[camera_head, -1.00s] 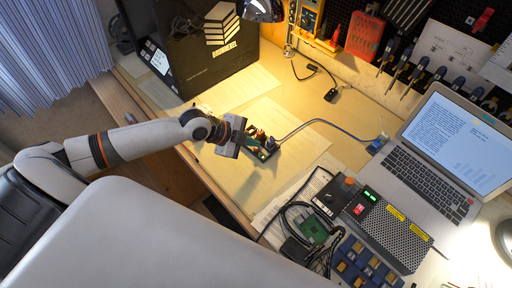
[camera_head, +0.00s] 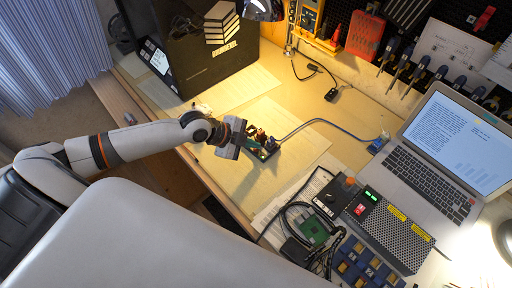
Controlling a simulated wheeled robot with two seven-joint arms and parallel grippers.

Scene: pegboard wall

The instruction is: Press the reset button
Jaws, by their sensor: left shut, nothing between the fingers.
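My right gripper is not in view.
A laptop (camera_head: 443,150) stands open at the right. A power supply (camera_head: 389,229), cables and blue bins (camera_head: 362,264) fill the front right. A black box (camera_head: 205,48) stands at the back left. The desk around the board is mostly clear.

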